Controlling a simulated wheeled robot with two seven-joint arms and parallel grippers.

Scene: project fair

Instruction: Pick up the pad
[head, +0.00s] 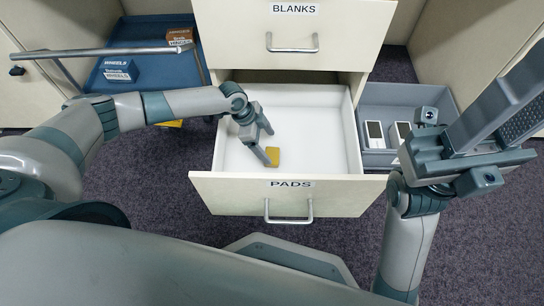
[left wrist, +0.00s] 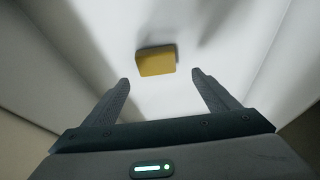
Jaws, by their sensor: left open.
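The pad (head: 273,155) is a small yellow block lying on the white floor of the open drawer labelled PADS (head: 330,188). It also shows in the left wrist view (left wrist: 156,62), beyond the fingertips and roughly centred between them. My left gripper (head: 268,145) is open and empty, reaching down into the drawer just left of the pad in the head view. In the left wrist view its two fingers (left wrist: 162,78) are spread and apart from the pad. My right gripper (head: 495,105) is raised at the right, outside the drawer; its jaw opening is not clear.
The closed BLANKS drawer (head: 340,30) is above the open one. A blue cart (head: 130,85) with WHEELS boxes (head: 118,69) stands at the left. The drawer is otherwise empty.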

